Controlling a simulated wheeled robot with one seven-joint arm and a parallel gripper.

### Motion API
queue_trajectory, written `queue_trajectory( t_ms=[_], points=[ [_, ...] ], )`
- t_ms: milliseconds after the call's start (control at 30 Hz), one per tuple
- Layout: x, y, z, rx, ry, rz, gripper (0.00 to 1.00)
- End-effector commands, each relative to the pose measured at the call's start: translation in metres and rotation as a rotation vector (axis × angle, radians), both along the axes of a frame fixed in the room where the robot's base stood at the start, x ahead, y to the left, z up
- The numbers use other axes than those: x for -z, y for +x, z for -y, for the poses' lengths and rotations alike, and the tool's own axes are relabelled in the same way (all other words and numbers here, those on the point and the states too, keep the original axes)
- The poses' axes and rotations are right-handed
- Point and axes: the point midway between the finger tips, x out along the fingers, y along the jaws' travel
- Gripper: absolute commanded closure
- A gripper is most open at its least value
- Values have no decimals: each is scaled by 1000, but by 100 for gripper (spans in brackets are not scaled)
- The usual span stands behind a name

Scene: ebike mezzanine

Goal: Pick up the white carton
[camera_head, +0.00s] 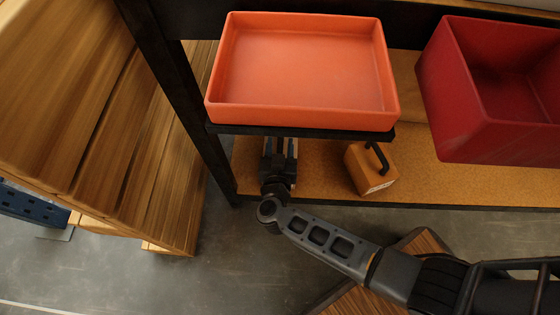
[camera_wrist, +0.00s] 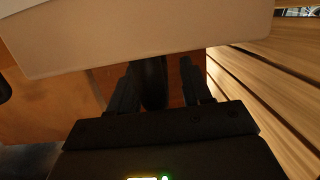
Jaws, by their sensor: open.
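A pale, whitish box-like thing, which looks like the white carton (camera_wrist: 135,38), fills the top of the wrist view. Its straight lower edge crosses just beyond my fingers, and its far side is out of frame. I cannot make out the carton in the head view, where the shelf and tray above cover that area. My gripper (camera_head: 281,148) reaches into the lower shelf bay, under the front edge of the orange tray. In the wrist view my gripper (camera_wrist: 160,85) shows its dark fingers spread apart. I cannot tell whether they touch the carton.
The orange tray (camera_head: 306,114) sits on a black shelf close above my gripper. An orange case with a black handle (camera_head: 370,172) stands to its right on the lower board. A red bin (camera_head: 460,130) is further right. Wooden slatted crates (camera_head: 150,130) stand left, beyond a black post.

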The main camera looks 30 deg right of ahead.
Motion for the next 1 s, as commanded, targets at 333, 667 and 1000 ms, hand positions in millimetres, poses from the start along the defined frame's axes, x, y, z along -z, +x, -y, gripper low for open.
queue_trajectory(
  t_ms=[333,667,1000],
  points=[
    [0,0,0,1,0,0,80],
    [0,-1,0,1,0,0,100],
    [0,-1,0,1,0,0,100]
  ],
)
